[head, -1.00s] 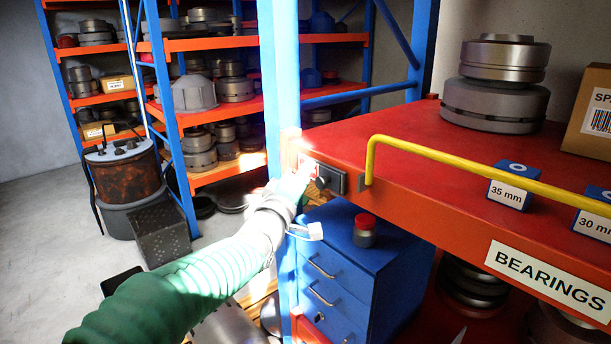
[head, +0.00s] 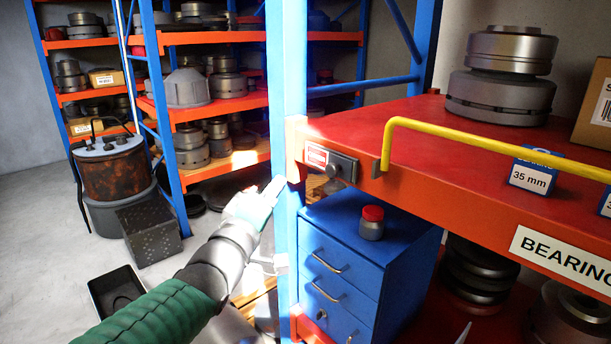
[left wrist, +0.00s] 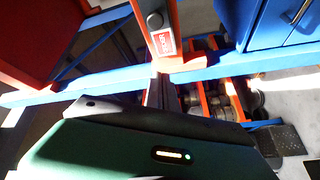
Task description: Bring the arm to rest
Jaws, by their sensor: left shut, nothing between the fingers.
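My left arm comes in from the lower left of the head view, with a green sleeve and a grey wrist. My left gripper (head: 268,192) is shut and empty. In the picture it lies just left of the blue upright (head: 287,120), below and left of the dark latch box with a round knob (head: 343,168) on the red shelf's front edge. I cannot tell whether the fingertips touch the upright. The box and its red-and-white label (left wrist: 163,42) also show in the left wrist view. My right gripper is in neither view.
A yellow rail (head: 480,155) runs along the red bearings shelf (head: 400,130). A blue drawer cabinet (head: 340,255) with a red-capped jar (head: 371,223) stands below it. A rusty drum (head: 118,172), a perforated box (head: 150,233) and a black tray (head: 118,292) stand at the left.

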